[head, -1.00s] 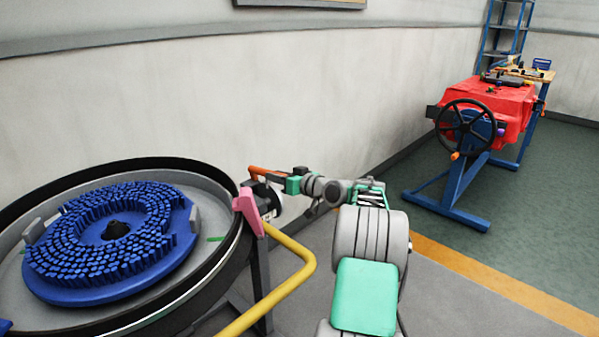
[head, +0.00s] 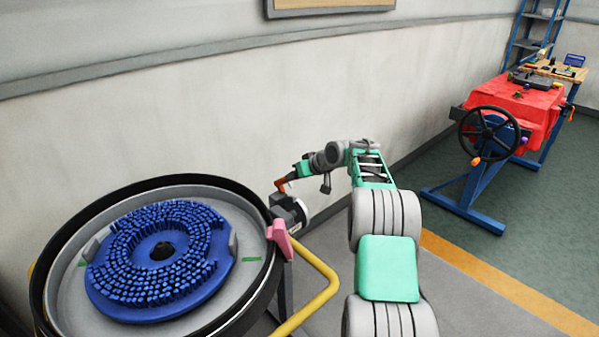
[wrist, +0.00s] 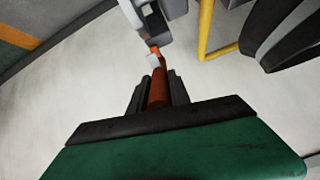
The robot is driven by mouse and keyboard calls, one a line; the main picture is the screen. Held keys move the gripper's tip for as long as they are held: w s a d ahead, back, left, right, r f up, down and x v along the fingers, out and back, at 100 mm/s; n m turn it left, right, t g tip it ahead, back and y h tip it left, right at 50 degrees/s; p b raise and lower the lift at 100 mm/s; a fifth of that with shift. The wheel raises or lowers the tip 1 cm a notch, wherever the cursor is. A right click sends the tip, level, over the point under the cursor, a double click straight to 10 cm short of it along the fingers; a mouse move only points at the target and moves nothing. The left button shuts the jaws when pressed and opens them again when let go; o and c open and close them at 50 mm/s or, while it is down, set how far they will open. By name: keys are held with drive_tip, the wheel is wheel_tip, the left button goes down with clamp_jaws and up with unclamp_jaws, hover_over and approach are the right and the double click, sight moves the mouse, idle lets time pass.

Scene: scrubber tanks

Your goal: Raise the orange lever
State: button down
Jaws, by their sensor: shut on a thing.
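The orange lever (head: 281,185) sticks out beside a grey and black valve-like fitting (head: 292,212) at the right side of the round tank. In the head view it slants up to the right, into my gripper (head: 294,176). The wrist view shows the orange lever (wrist: 158,88) running lengthwise between the two dark fingers of my gripper (wrist: 158,92), which are shut on it. Its far end bends near a white piece at the fitting. The part of the lever deep between the fingers is hidden.
The round tank (head: 255,300) with a blue bristle disc (head: 130,285) stands at left. A pink part (head: 281,239) and a yellow pipe (head: 325,290) sit close below the fitting. The wall (head: 200,120) is behind. A red-covered stand with a black wheel (head: 487,134) is at far right.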

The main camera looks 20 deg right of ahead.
drive_tip(key=shift+w+r, duration=0.1)
drive_tip(key=shift+r, duration=0.1)
drive_tip(key=c, duration=1.5)
unclamp_jaws()
drive_tip(key=o, duration=0.3)
drive_tip(key=shift+f, duration=0.15)
drive_tip(key=v, duration=0.7)
drive_tip(key=shift+s+r, duration=0.25)
drive_tip(key=shift+s, duration=0.05)
drive_tip(key=shift+d, duration=0.1)
